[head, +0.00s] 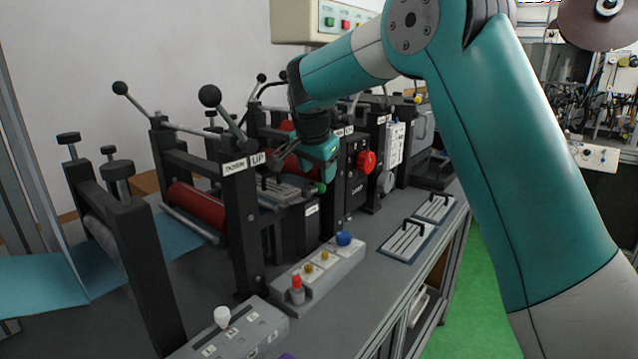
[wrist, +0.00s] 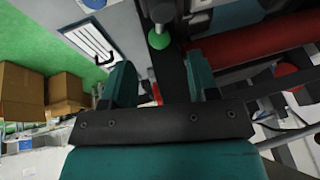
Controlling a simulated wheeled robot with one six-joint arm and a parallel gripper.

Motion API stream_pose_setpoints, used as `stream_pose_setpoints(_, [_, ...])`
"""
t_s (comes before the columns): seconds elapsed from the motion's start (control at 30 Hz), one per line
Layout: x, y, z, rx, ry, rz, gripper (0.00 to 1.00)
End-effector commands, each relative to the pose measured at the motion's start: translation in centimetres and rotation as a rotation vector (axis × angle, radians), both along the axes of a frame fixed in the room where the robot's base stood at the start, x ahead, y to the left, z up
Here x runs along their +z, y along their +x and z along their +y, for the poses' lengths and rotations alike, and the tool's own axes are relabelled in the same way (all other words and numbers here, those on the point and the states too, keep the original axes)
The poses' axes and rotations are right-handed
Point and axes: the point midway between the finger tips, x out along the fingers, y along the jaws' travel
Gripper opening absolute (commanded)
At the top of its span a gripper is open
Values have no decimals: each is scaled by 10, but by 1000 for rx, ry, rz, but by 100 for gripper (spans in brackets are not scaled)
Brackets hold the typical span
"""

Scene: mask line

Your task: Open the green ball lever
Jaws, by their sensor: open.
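The green ball (head: 319,187) of the lever shows in the head view just below my gripper (head: 322,171), beside a black machine post. In the wrist view the green ball (wrist: 160,39) lies beyond the fingertips, roughly midway across the gap between them. My gripper (wrist: 159,75) is open, with its two teal fingers apart and nothing between them. Most of the lever's arm is hidden in the head view. I cannot tell the exact distance from fingertips to ball.
A red roller (head: 196,204) sits left of the gripper, and a red knob (head: 366,160) right of it. A control box with a blue ball (head: 344,238) stands in front. Black-ball levers (head: 209,96) rise at the left.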

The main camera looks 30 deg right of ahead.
Motion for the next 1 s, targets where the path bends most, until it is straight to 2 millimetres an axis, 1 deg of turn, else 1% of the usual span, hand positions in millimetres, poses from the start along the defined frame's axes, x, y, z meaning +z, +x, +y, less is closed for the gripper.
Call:
stream_pose_setpoints(0.03, [13,-4,5,2,0,-6,54])
stream_pose_setpoints(0.2, [53,-18,17,3,1,-5,54])
stream_pose_setpoints(0.3, [74,-25,23,1,0,-3,54])
stream_pose_setpoints(0.43, [94,-32,29,2,0,-3,54])
stream_pose_setpoints(0.5, [100,-35,31,0,0,-1,54])
stream_pose_setpoints(0.63, [107,-37,33,0,0,-1,54])
stream_pose_setpoints(1.0, [108,-38,33,0,0,0,54])
